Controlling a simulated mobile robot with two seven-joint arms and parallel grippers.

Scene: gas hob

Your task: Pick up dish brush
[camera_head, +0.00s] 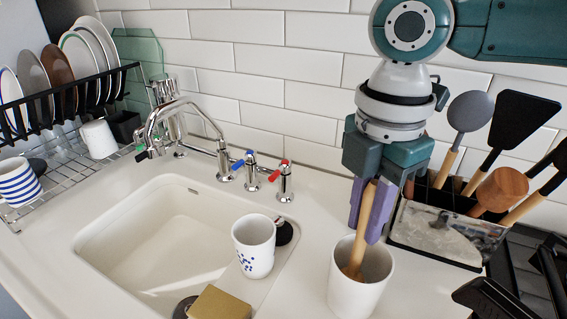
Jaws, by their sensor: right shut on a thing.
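The dish brush (353,257) has a light wooden handle and stands in a white cup-shaped holder (349,300) on the counter right of the sink. Its lower end is hidden inside the holder. My right gripper (370,208) comes down from above, with its purple fingers shut on the upper part of the wooden handle. The handle leans slightly, and the fingers are above the holder's rim. My left gripper is not in view.
A utensil caddy (450,232) with several spatulas and spoons stands close right of my right gripper. A spotted mug (254,246) stands by the sink (150,240), left of the holder. Taps (250,172) and a dish rack (60,165) are further left. Black hob parts (530,270) lie at right.

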